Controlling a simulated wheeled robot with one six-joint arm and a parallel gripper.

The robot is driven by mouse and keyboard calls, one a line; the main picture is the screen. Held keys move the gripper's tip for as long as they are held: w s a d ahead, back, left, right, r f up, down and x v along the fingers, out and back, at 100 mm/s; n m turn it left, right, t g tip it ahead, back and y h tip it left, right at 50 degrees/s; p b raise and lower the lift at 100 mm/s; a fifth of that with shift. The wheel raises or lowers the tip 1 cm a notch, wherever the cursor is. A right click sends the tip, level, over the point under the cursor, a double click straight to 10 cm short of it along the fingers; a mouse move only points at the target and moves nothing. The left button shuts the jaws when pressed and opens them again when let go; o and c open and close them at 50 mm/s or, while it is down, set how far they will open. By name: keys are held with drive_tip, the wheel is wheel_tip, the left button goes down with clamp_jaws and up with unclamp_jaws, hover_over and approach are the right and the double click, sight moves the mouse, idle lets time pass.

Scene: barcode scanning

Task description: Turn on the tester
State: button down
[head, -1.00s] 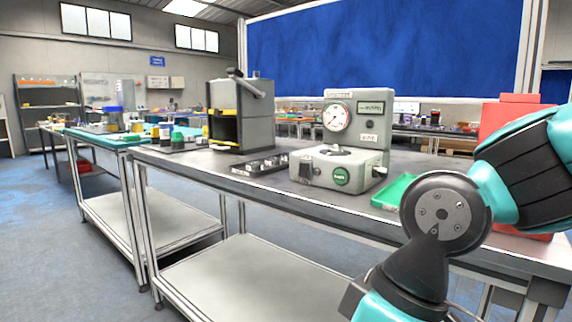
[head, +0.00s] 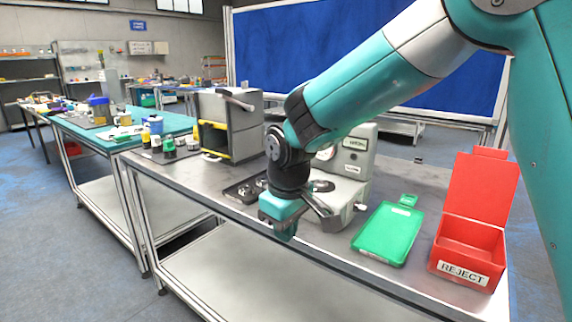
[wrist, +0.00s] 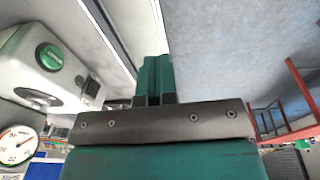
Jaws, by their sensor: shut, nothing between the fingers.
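The tester (head: 357,160) is a grey machine with a dial gauge on the workbench, largely hidden by my arm in the head view. In the wrist view its pale body (wrist: 25,78) is at the left, with a round green button (wrist: 50,57) and the white dial (wrist: 15,145) below it in the picture. My gripper (head: 286,232) hangs pointing down in front of the tester, near the bench's front edge. In the wrist view its teal fingers (wrist: 154,80) are together and empty, to the right of the button and apart from it.
A green tray (head: 388,234) and a red REJECT box (head: 464,268) are right of the tester. A black tray of small parts (head: 238,192) and a grey-and-yellow machine (head: 229,125) are to its left. The workbench (head: 190,185) has a metal front edge.

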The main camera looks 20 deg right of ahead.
drive_tip(key=w+r+h+p, duration=0.3)
drive_tip(key=w+r+p, duration=0.2)
drive_tip(key=w+p, duration=0.6)
drive_tip(key=shift+w+a+t+p, duration=0.3)
drive_tip(key=shift+w+p, duration=0.05)
drive_tip(key=shift+p, duration=0.15)
drive_tip(key=p+x, duration=0.3)
drive_tip(key=x, duration=0.6)
drive_tip(key=shift+d+f, duration=0.2)
drive_tip(key=shift+f, duration=0.05)
drive_tip(key=shift+w+d+f+p, duration=0.25)
drive_tip(key=shift+w+d+p, duration=0.35)
drive_tip(key=shift+d, duration=0.2)
drive_tip(key=shift+w+d+f+p, duration=0.25)
drive_tip(key=shift+w+d+p, duration=0.25)
drive_tip(key=shift+w+d, duration=0.2)
drive_tip(key=shift+d, duration=0.1)
